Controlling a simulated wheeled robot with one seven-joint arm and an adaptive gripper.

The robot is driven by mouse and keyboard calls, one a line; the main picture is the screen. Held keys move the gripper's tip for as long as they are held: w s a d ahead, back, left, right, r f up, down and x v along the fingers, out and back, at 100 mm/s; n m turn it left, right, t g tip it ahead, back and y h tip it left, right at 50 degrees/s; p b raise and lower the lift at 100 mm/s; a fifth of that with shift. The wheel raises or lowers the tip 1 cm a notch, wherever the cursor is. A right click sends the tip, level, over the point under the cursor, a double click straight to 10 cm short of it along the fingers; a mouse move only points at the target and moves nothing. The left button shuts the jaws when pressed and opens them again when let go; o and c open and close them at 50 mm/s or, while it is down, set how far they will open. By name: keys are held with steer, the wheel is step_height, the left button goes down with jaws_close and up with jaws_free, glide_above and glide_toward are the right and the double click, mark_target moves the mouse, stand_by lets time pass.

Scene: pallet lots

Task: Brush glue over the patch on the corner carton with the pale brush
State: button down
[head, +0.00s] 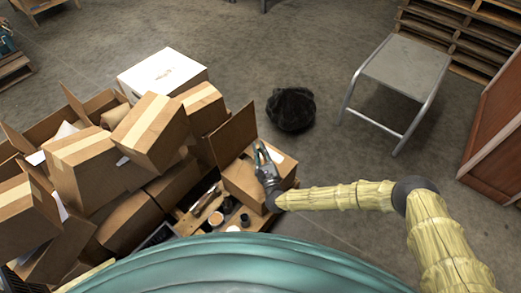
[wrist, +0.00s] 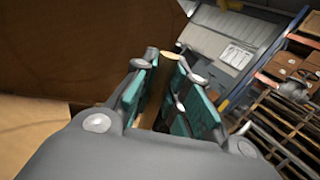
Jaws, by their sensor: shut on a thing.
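My gripper (head: 262,155) is over the corner carton (head: 243,184), at the right end of the carton pile in the head view. In the wrist view my gripper (wrist: 165,85) is shut on a slim pale wooden handle, which I take for the pale brush (wrist: 169,57). The handle stands up between the teal finger pads. Its bristles are hidden in both views. A white patch (head: 277,157) shows on the carton's top just right of my fingers, partly covered by them. I cannot tell whether the brush touches it.
A raised brown flap (head: 233,134) stands left of my gripper. Several small pots (head: 216,218) and tools lie on a wooden surface below the carton. More open cartons (head: 85,165) pile up at left. A black bag (head: 291,108) and grey stool (head: 405,68) stand on otherwise open floor.

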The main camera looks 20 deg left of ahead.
steer(key=shift+d, duration=0.1)
steer(key=shift+s+d+f+p, duration=0.1)
steer(key=shift+s+d+p, duration=0.1)
steer(key=shift+d+p, duration=0.25)
steer(key=shift+s+d+p, duration=0.2)
steer(key=shift+d, duration=0.55)
steer(key=shift+s+d+p, duration=0.25)
steer(key=shift+d+p, duration=0.2)
steer(key=shift+p, duration=0.15)
steer(key=shift+d, duration=0.1)
steer(key=shift+s+d+p, duration=0.2)
steer(key=shift+d+p, duration=0.1)
steer(key=shift+d, duration=0.2)
steer(key=shift+s+d+p, duration=0.15)
steer(key=shift+d+p, duration=0.1)
steer(key=shift+d, duration=0.25)
